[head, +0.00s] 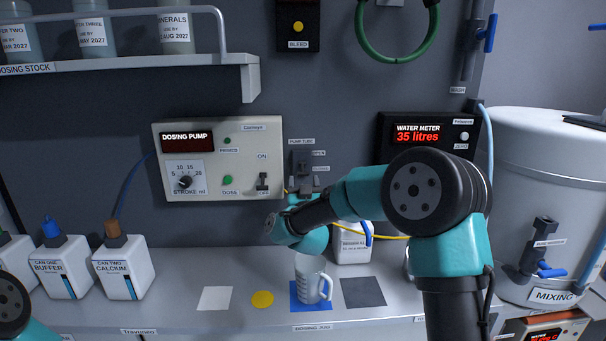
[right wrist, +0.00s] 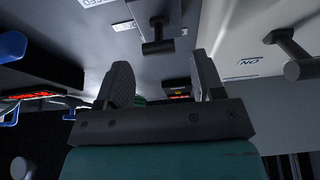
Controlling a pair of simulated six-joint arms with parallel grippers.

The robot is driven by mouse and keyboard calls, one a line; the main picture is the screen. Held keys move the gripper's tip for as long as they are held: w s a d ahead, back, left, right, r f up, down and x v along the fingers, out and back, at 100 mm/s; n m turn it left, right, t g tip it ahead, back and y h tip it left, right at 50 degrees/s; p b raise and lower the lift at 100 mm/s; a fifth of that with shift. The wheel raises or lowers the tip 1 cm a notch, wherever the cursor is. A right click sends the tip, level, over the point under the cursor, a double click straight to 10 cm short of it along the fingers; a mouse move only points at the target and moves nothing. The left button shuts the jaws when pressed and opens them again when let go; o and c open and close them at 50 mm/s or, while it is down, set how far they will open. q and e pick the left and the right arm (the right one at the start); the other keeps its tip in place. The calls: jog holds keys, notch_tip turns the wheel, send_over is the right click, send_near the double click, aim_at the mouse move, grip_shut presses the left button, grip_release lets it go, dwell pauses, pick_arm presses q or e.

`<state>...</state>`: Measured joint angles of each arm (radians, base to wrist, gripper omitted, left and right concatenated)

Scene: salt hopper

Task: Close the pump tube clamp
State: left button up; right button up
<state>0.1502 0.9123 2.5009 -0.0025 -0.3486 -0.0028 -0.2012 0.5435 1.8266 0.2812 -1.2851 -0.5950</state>
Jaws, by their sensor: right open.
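The pump tube clamp (head: 303,162) is a small dark fitting on the wall, right of the dosing pump box (head: 220,190), under a pump tube label. Small labels sit at its right side; I cannot read the lever's position surely. In the right wrist view a dark clamp with a bar-like handle (right wrist: 158,47) shows ahead, above the gap between the fingers. My right gripper (right wrist: 164,78) is open and empty, apart from the handle. My left gripper is out of view.
The pump's switch (head: 262,182) is close left of the clamp. Below stand a dosing jug (head: 308,280) on a blue square and a white bottle (head: 352,246). A water meter (head: 425,133) is at right. A yellow tube (head: 385,237) runs behind my right arm.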

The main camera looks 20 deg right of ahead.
aim_at(303, 173)
jog(key=shift+x, duration=2.25)
jog(key=c, duration=0.9)
jog(key=shift+c, duration=0.2)
jog(key=shift+f, duration=0.15)
jog(key=shift+f+t, duration=0.2)
jog(key=shift+t, duration=0.6)
jog(key=o, duration=0.9)
